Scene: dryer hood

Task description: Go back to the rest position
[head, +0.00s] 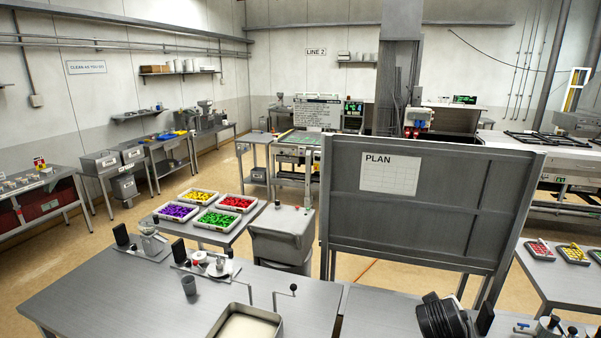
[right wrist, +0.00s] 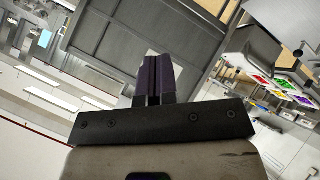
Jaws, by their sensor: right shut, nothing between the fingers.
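My right gripper (right wrist: 152,60) shows in the right wrist view, its two dark fingers pressed together with nothing between them. It is clear of any object, with a grey panelled surface (right wrist: 110,30) behind it, and the room appears strongly tilted there. Neither gripper can be made out in the head view, and my left gripper is not seen.
A steel table (head: 100,290) fills the front, with a grey cup (head: 189,286) and a metal pan (head: 246,325). A grey board (head: 450,200) stands behind it. A black ridged object (head: 443,318) is at the bottom right. Floor is open at the left (head: 100,240).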

